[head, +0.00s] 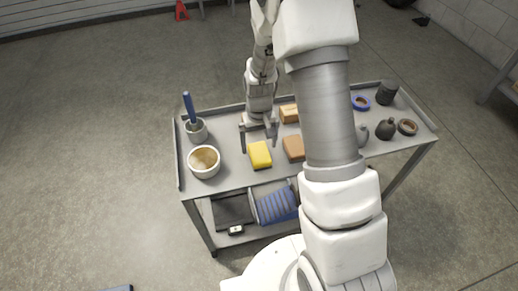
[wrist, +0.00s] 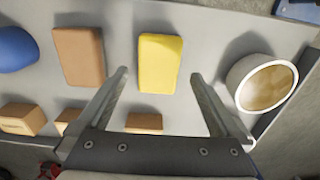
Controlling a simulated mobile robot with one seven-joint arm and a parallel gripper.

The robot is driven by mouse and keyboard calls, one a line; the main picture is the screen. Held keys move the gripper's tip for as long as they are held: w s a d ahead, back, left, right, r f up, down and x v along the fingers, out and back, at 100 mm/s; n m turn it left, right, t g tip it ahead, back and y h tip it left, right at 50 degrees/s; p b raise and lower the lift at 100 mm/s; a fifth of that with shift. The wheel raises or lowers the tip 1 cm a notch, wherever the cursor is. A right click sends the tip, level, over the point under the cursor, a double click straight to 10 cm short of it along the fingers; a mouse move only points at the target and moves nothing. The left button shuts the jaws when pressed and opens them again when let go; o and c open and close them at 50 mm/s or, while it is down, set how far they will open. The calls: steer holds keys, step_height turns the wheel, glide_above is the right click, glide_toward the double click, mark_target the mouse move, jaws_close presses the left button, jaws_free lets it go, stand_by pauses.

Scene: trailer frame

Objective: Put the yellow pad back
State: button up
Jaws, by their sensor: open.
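The yellow pad (head: 260,155) lies flat on the top shelf of the grey cart (head: 228,180), between a white bowl and a brown block. In the wrist view the yellow pad (wrist: 160,62) lies ahead of the fingertips, roughly midway between their lines, and nothing touches it. My gripper (head: 258,138) is open and empty just behind the pad in the head view. In the wrist view both fingers of my gripper (wrist: 160,76) are spread wide apart, pointing at the shelf.
A white bowl (head: 204,162) and a cup with a blue handle (head: 196,130) stand at left. A brown block (head: 293,148) lies right of the pad, and a tan box (head: 289,113) behind. My arm hides the middle right.

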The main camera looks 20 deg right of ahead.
step_height(320, 180, up, 7)
steer(key=p, duration=0.1)
step_height(320, 180, up, 16)
steer(key=t, duration=0.3)
glide_above(259, 153)
steer(key=s, duration=0.7)
steer(key=s+r+t, duration=0.2)
steer(key=s+r, duration=0.6)
steer(key=s, duration=0.5)
steer(key=shift+s+r+t, duration=0.25)
steer(key=shift+r+t, duration=0.05)
steer(key=shift+r, duration=0.1)
step_height(259, 153, up, 14)
steer(key=p, duration=1.4)
steer(key=shift+r+p, duration=0.25)
steer(key=shift+p, duration=0.15)
